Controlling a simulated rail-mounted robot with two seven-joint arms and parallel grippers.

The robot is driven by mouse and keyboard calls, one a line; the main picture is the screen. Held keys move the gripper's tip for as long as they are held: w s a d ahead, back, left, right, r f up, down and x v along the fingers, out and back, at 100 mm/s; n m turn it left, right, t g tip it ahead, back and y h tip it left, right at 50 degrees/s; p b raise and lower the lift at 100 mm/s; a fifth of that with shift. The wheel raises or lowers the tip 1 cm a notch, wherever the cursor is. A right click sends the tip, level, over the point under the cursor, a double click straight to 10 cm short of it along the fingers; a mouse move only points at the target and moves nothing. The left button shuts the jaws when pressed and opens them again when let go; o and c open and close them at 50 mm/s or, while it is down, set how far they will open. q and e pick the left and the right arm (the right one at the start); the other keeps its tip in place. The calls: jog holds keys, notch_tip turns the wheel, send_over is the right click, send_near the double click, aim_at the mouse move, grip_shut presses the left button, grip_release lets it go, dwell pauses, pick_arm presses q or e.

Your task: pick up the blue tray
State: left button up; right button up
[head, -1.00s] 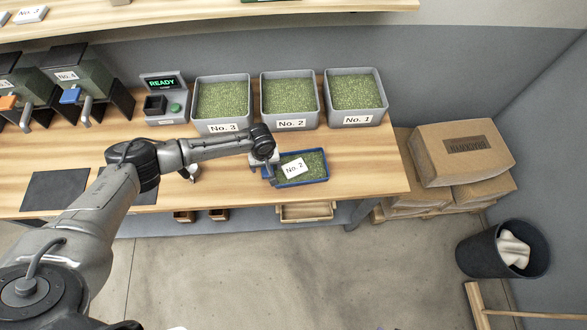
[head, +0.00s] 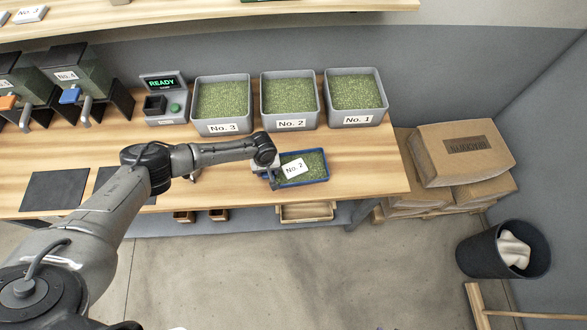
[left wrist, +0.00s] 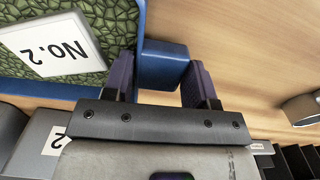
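The blue tray (head: 309,181) holds green beans and a white No. 2 label (head: 293,168). It lies on the wooden bench near the front edge, below the No. 2 bin. My left gripper (head: 271,178) is low at the tray's left end. In the left wrist view, my two dark purple fingers (left wrist: 161,78) stand apart on either side of the tray's blue end handle (left wrist: 163,58). I cannot tell whether they press on it. The label (left wrist: 52,45) and beans also show there. My right gripper is not in view.
Grey bins No. 3 (head: 222,104), No. 2 (head: 290,99) and No. 1 (head: 356,98) stand behind the tray. A READY scale unit (head: 164,97) is left of them. Cartons (head: 463,152) and a dark waste bin (head: 500,250) are at right. Bench space right of the tray is clear.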

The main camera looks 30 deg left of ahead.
pick_arm(q)
jog(key=c, duration=0.7)
